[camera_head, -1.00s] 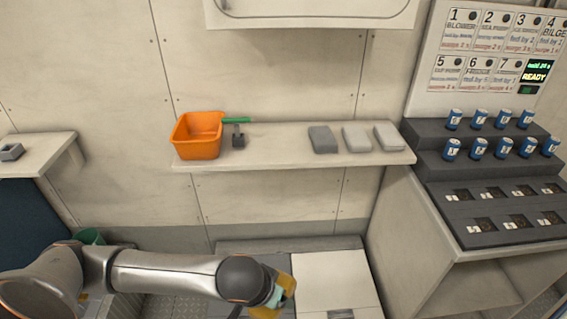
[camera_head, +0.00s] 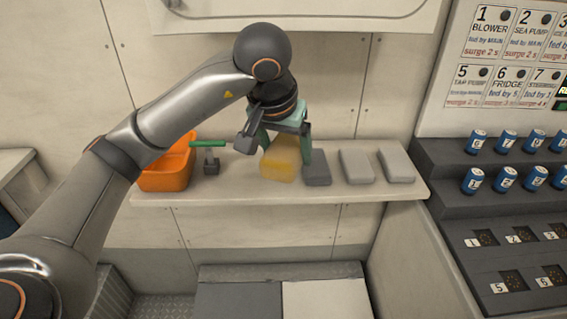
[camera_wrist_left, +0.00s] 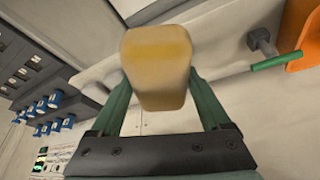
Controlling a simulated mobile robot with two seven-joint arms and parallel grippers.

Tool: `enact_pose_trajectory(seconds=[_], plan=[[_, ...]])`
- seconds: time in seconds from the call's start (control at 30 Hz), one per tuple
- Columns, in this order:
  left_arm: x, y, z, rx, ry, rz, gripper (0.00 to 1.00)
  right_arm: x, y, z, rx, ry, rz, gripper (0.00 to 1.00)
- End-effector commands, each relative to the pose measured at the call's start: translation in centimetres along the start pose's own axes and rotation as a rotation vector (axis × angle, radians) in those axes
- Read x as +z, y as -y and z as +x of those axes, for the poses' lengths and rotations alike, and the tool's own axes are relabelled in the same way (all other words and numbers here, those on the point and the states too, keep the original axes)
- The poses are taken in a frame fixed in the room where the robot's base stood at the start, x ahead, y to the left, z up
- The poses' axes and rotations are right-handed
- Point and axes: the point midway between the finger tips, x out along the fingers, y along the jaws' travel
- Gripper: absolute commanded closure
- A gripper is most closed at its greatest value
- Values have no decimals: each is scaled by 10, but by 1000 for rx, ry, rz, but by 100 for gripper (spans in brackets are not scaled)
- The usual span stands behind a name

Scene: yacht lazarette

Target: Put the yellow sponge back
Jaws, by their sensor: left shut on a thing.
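The yellow sponge (camera_head: 279,163) is held in my left gripper (camera_head: 285,150), whose green fingers are shut on its sides. It hangs low over the wall shelf (camera_head: 240,190), between the green-handled tool and the dark grey block. I cannot tell whether its underside touches the shelf. In the left wrist view the sponge (camera_wrist_left: 157,65) sits between the two fingers (camera_wrist_left: 160,100), with the shelf behind it. My right gripper is not in view.
An orange bin (camera_head: 166,170) and a green-handled grey tool (camera_head: 211,160) are left of the sponge. A dark grey block (camera_head: 317,169) stands close on its right, then two lighter blocks (camera_head: 356,166) (camera_head: 396,165). A stepped panel with blue cylinders (camera_head: 472,180) is at the right.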

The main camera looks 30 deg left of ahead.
Motion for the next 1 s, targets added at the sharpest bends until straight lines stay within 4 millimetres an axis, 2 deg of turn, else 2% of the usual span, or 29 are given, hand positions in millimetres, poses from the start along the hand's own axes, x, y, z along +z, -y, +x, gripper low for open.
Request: enact_pose_trajectory(seconds=[0.17,0.4,0.6,0.93,1.0], plan=[[-16,19,19,-3,8,-8,64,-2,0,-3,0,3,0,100],[-50,56,61,-2,6,-7,64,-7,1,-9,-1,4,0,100],[-57,73,104,1,4,-3,64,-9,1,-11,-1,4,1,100],[-62,87,136,-1,4,-3,64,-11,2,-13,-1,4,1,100],[-58,85,144,1,4,0,64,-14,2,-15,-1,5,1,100]])
